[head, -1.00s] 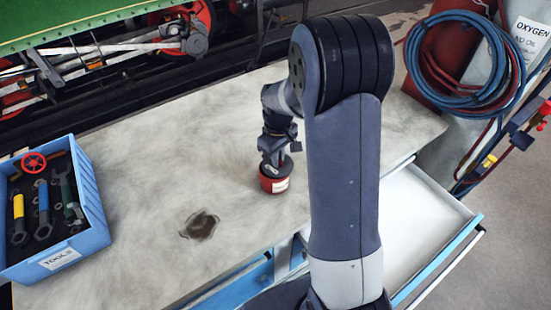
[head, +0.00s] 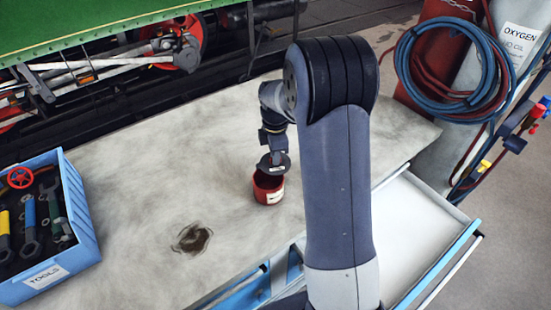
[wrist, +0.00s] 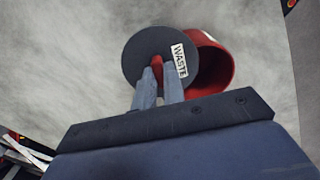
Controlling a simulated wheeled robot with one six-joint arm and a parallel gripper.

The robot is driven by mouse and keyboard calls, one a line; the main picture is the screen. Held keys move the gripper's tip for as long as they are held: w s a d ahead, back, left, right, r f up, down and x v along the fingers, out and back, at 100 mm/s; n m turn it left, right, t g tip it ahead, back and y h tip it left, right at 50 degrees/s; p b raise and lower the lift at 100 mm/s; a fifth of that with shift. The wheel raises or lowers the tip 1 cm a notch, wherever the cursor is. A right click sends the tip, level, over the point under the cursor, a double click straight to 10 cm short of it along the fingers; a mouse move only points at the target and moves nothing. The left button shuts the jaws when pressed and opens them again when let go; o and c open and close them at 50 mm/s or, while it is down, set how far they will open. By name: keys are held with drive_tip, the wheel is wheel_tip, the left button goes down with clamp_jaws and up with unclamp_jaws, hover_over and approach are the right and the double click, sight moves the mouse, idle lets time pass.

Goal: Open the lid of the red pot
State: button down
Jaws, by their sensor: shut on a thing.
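The red pot (head: 268,192) stands upright on the worktop, left of my arm in the head view; it also shows behind the lid in the wrist view (wrist: 222,68). The dark grey round lid (wrist: 137,52) has a white WASTE label and a red knob. My gripper (wrist: 158,72) is shut on the red knob. In the head view the lid (head: 264,166) is off the pot's rim, held just above it, and part of the open mouth shows. The lid hides part of the pot in the wrist view.
A blue toolbox (head: 75,262) with several tools stands on the worktop (head: 130,200) at left. A dark stain (head: 192,238) lies in front of the pot. An open drawer (head: 400,235) juts out at right. Hoses (head: 455,60) hang on gas cylinders behind. The worktop around the pot is clear.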

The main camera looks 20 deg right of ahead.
sight(269, 155)
drive_tip(key=w+n, duration=0.1)
drive_tip(key=n, duration=0.1)
drive_tip(key=w+n, duration=0.1)
drive_tip(key=n, duration=0.1)
drive_tip(key=shift+a, duration=0.15)
drive_tip(key=shift+w+a+n, duration=0.2)
drive_tip(key=shift+w+n, duration=0.2)
drive_tip(key=shift+n, duration=0.65)
drive_tip(key=shift+w+a+n, duration=0.2)
drive_tip(key=shift+w+n, duration=0.15)
drive_tip(key=shift+n, duration=0.7)
drive_tip(key=c, duration=1.5)
unclamp_jaws()
drive_tip(key=shift+r, duration=0.1)
wheel_tip(269, 155, up, 11)
drive_tip(key=shift+f+b, duration=0.15)
drive_tip(key=shift+b, duration=0.5)
